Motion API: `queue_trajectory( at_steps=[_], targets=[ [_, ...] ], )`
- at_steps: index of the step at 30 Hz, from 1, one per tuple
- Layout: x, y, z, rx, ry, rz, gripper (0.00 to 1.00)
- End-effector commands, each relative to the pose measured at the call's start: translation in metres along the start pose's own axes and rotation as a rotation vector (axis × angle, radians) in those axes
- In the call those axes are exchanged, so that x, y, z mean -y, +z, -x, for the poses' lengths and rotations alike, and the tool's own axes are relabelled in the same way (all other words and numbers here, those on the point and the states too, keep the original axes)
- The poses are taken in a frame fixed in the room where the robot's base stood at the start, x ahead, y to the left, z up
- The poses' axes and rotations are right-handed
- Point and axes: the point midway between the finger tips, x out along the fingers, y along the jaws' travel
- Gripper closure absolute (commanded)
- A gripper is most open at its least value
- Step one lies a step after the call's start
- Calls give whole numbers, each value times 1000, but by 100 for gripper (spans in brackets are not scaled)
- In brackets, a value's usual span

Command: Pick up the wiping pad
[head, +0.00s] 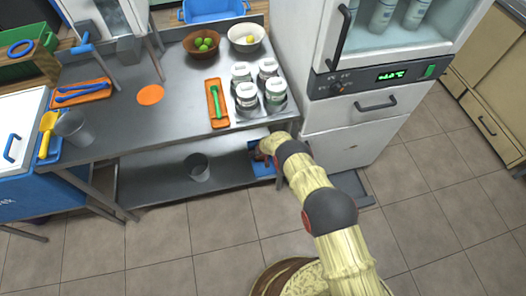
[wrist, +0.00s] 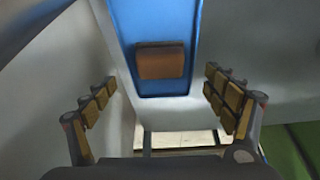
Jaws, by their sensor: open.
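The wiping pad (wrist: 160,61) is a small brown block lying in a blue tray (wrist: 125,18) in the wrist view. In the head view the blue tray (head: 263,167) sits on the lower shelf of the steel table, at its right end, and my arm's end hides most of it. My gripper (wrist: 160,95) is open and empty, with its fingers spread to the left and right of the pad's line. The pad lies ahead of the fingertips and apart from them.
The steel tabletop (head: 165,115) is above the lower shelf (head: 150,185). A grey cup (head: 197,168) stands on that shelf, left of the tray. A white refrigerator (head: 345,140) stands close on the right. Several jars stand on the tabletop's right side.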

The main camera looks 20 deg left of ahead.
Motion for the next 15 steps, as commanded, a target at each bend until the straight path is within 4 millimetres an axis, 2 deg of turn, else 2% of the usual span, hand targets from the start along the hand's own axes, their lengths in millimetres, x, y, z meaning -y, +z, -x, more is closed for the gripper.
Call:
queue_trajectory(
  at_steps=[3, 11, 15],
  targets=[
    [0, 3, -14, 2, 0, 0, 14],
    [0, 0, -35, 0, 0, 0, 14],
    [0, -3, -54, 0, 0, -1, 14]
  ],
)
